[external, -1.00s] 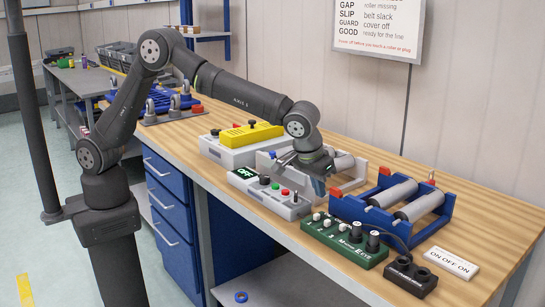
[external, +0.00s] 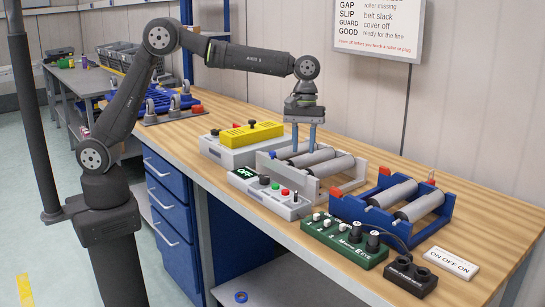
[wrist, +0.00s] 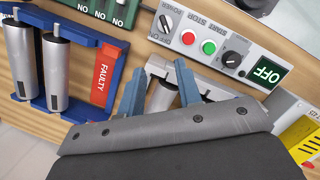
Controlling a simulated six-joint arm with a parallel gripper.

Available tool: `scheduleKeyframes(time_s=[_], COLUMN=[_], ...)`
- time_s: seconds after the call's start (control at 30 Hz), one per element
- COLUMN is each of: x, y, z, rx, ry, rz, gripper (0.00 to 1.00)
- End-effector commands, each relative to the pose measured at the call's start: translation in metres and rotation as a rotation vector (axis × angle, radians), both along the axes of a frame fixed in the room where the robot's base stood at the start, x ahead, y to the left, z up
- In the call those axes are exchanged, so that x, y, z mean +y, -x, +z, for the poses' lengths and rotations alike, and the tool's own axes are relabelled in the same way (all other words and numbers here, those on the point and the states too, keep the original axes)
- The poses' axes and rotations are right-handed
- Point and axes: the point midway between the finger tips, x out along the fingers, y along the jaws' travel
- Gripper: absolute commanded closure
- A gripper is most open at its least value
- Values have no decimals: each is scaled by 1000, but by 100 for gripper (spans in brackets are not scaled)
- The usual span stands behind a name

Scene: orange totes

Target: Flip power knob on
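The grey control box (external: 262,198) stands near the bench's front edge. Its display (external: 245,173) reads OFF, and it also reads OFF in the wrist view (wrist: 268,73). The power knob (wrist: 165,22) is at the box's end beside the POWER label, next to the red stop button (wrist: 188,38) and green start button (wrist: 209,47). Another black knob (wrist: 231,60) is beside the display. My gripper (external: 304,146) points down over the grey roller frame, behind the control box and apart from the knob. Its two blue fingers (wrist: 158,80) are spread with nothing visibly held.
The grey roller frame (external: 345,180) with rollers lies behind the box. A blue frame marked FAULTY (wrist: 102,75) is to its right in the external view. A green switch box (external: 343,240) and black socket block (external: 410,278) are at the front right. A yellow-topped unit (external: 250,135) is left.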

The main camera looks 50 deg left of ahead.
Motion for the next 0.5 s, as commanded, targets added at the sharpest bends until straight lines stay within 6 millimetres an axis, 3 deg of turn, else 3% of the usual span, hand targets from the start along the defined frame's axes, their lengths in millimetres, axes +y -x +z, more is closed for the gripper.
scheduleKeyframes(time_s=[0.1, 0.23, 0.37, 0.5], x=[21, 29, 27, 21], y=[-7, -8, -5, 2], z=[24, 35, 27, 5], rx=[99, 151, 161, 160], ry=[61, 92, 96, 93], rz=[95, 135, 139, 138], gripper=[68, 68, 68, 68])
